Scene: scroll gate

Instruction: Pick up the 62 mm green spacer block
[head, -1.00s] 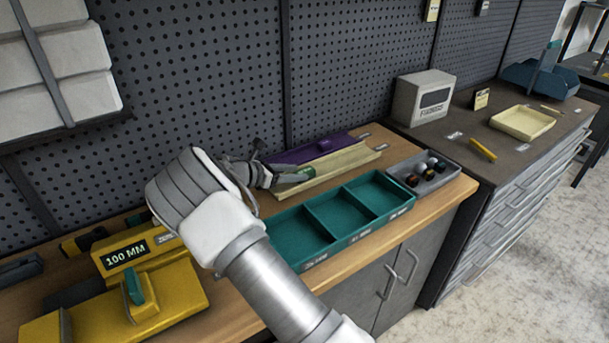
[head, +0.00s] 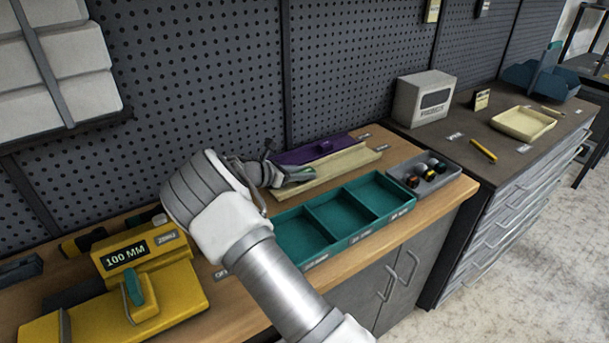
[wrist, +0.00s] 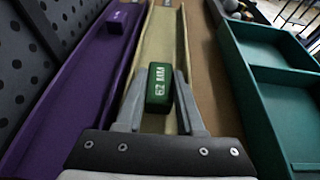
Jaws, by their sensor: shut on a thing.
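The green spacer block (wrist: 159,88), marked 62 MM, is between the two fingers of my gripper (wrist: 160,92) in the wrist view. My gripper is shut on it. The block is over the cream-coloured channel (wrist: 164,40); I cannot tell whether it touches the channel floor. In the head view my gripper (head: 298,176) is at the near left part of the cream channel (head: 345,161), and the block is mostly hidden by the fingers.
A purple channel (head: 296,155) with a small purple block (head: 324,147) lies beside the cream one, toward the pegboard. A teal divided tray (head: 310,262) is in front. A grey tray of small balls (head: 440,178) is at right. A yellow 100 MM gauge (head: 150,270) stands at left.

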